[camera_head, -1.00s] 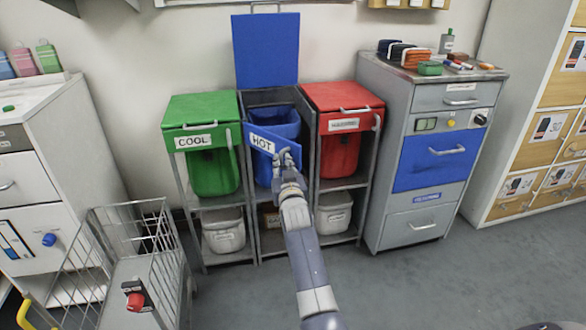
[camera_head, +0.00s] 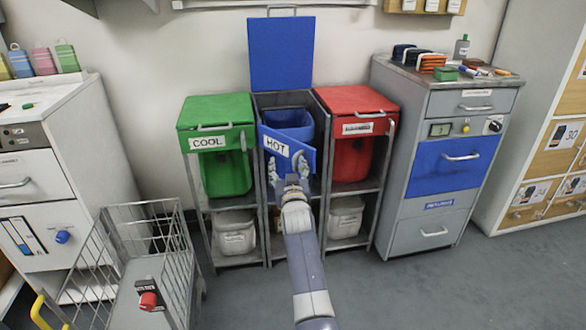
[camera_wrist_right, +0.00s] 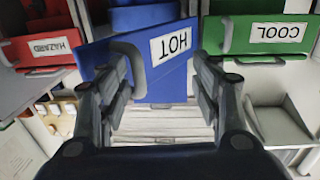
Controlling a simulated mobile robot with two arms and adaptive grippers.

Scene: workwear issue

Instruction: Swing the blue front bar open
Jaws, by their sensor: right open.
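The blue front bar (camera_head: 276,143), labelled HOT, hangs at its left end on the middle stand and is swung partly outward, its right end away from the frame. In the right wrist view the bar (camera_wrist_right: 160,60) appears upside down, with its grey handle (camera_wrist_right: 130,62) beside the left-hand finger. My right gripper (camera_head: 288,170) is open in front of the bar's right part; its fingers (camera_wrist_right: 162,82) stand apart, and whether they touch the handle is unclear. Behind the bar is a blue bin (camera_head: 288,119); a blue lid (camera_head: 281,53) stands raised above. My left gripper is not in view.
A green COOL stand (camera_head: 217,108) is on the left and a red HAZARD stand (camera_head: 355,99) on the right, both close. A wire cart (camera_head: 130,285) stands front left; a grey cabinet (camera_head: 430,205) stands right. Floor (camera_head: 400,295) is clear at front right.

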